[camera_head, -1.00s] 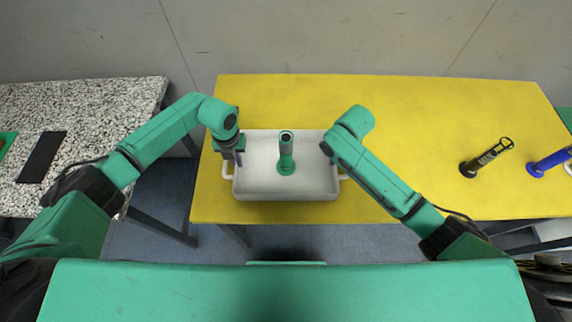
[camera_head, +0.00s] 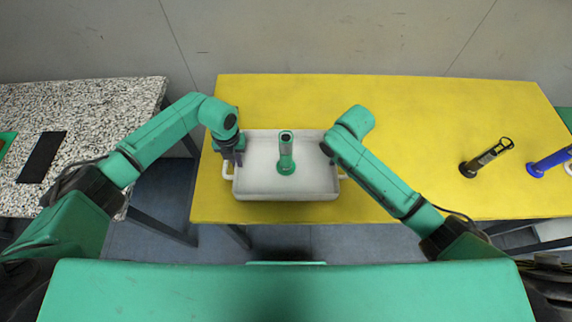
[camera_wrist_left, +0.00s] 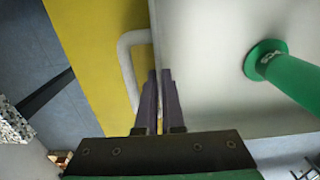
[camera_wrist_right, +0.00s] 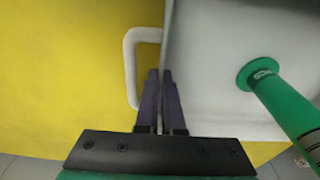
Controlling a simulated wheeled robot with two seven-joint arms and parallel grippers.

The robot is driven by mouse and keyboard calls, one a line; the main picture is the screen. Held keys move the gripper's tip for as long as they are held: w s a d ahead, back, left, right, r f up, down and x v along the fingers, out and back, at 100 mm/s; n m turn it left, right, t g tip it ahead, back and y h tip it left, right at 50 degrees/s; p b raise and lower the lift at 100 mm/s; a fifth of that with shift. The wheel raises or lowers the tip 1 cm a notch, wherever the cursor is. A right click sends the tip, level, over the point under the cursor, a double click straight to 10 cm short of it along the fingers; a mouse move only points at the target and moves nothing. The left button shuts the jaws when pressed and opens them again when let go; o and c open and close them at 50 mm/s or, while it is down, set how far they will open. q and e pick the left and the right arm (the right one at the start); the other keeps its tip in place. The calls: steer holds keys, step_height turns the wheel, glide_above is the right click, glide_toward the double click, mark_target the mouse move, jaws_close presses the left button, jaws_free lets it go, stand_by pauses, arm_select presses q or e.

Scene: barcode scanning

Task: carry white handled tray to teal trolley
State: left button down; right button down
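The white handled tray (camera_head: 310,190) sits on the yellow table near its front edge, with a handle at each end. A green scanner (camera_head: 286,160) stands upright in it. My left gripper (camera_head: 237,160) is at the tray's left end; in the left wrist view its fingers (camera_wrist_left: 160,85) are closed on the tray wall beside the handle. My right gripper is at the right end, mostly hidden by its arm in the head view; in the right wrist view its fingers (camera_wrist_right: 160,85) are closed on the other wall. I cannot identify the teal trolley; the teal surface at the bottom may be mine.
The yellow table (camera_head: 420,110) is clear behind the tray. A speckled table (camera_head: 90,105) with a black pad (camera_head: 42,157) is on the left, across a floor gap.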

arm_select(q)
steer(key=shift+r, duration=0.1)
stand_by(0.4)
